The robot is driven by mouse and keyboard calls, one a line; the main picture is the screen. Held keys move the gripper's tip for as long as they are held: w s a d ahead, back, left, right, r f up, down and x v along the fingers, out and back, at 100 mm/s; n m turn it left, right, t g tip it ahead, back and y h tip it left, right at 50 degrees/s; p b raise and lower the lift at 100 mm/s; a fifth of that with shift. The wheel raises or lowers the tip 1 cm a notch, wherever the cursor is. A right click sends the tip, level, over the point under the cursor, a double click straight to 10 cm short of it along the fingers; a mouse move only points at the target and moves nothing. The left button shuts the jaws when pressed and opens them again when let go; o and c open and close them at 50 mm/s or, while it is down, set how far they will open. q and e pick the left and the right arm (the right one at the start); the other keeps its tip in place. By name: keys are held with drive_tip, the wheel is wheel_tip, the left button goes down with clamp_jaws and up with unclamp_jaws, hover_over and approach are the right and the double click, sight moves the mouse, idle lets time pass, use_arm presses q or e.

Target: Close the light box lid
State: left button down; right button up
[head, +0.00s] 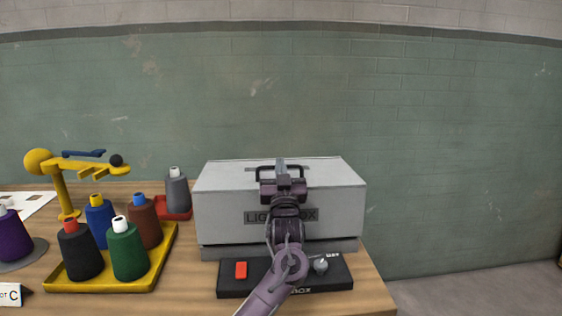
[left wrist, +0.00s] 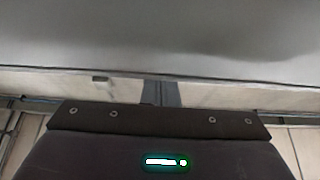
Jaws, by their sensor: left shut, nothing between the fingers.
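The light box (head: 225,215) is a large grey box with a "LIGHT BOX" label on its front, partly covered by my arm. Its pale lid (head: 335,172) looks down, level across the top; I cannot tell if a small gap is left. A dark handle (head: 260,172) is at the lid's front edge. My left gripper (head: 281,165) is in front of the box at the handle, fingers shut and empty. In the left wrist view the shut fingers (left wrist: 161,92) point at a pale band below a grey surface (left wrist: 160,35). Contact is unclear. My right gripper is out of view.
A black control panel (head: 230,285) with a red switch and a knob lies in front of the box. To the left are a yellow tray (head: 160,255) of thread cones, a red stand (head: 186,205) with a grey cone, and a yellow winder (head: 62,195). The table ends at right.

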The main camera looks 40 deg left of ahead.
use_arm(q)
drive_tip(key=shift+f, duration=0.1)
drive_tip(key=shift+f, duration=0.35)
drive_tip(key=shift+s+d+f+b, duration=0.1)
drive_tip(key=shift+f+b, duration=0.2)
drive_tip(key=shift+f, duration=0.1)
drive_tip(key=shift+s+d+f+b, duration=0.1)
drive_tip(key=shift+f+b, duration=0.2)
drive_tip(key=shift+f, duration=0.1)
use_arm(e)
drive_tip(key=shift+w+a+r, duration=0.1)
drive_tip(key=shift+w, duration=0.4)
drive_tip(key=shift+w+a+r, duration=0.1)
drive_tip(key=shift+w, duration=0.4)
use_arm(q)
drive_tip(key=shift+r, duration=0.1)
